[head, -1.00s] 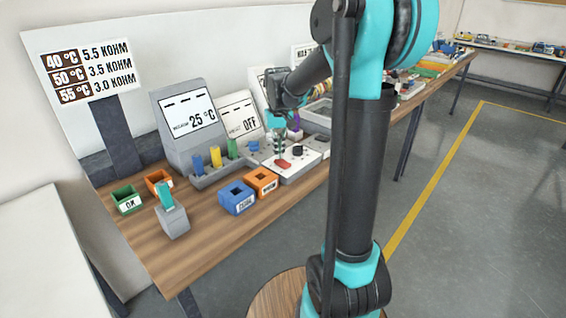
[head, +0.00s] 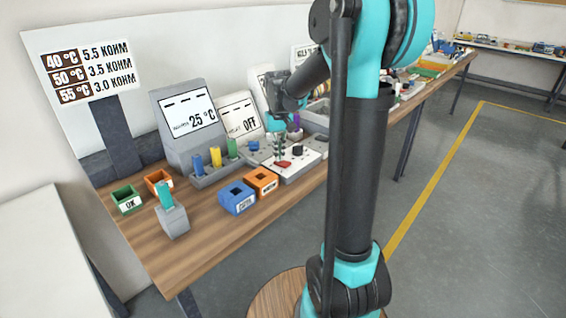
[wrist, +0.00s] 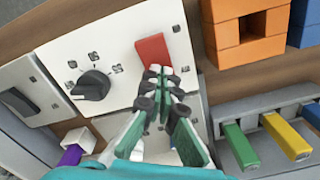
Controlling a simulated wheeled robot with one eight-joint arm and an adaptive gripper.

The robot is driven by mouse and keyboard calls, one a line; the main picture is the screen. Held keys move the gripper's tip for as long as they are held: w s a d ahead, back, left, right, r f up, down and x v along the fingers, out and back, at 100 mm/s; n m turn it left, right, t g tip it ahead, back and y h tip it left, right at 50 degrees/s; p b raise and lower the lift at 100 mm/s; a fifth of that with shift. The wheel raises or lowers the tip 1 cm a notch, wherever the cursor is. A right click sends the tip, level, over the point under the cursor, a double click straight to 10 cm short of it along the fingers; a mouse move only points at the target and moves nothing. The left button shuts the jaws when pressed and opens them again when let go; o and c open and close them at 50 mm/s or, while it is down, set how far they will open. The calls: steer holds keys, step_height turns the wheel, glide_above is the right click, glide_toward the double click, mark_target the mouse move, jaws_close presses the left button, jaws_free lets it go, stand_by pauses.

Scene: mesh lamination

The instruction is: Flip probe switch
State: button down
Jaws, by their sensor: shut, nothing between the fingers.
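The red switch (wrist: 153,50) is a small red rocker on a white panel (wrist: 120,40), which lies on the bench. It also shows in the head view (head: 283,164). My gripper (wrist: 162,72) is shut and empty, with its fingertips at the near edge of the red switch in the wrist view. I cannot tell whether they touch it. In the head view my gripper (head: 280,158) points down over the panel. A black knob (wrist: 92,85) sits beside the switch. The display behind reads OFF (head: 243,118).
A grey holder with green, yellow and blue probes (head: 215,157) stands left of the panel. Orange (head: 261,181) and blue (head: 236,197) boxes sit near the front edge. A display reading 25 °C (head: 185,118) stands behind.

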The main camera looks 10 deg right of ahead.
steer(key=shift+r, duration=3.45)
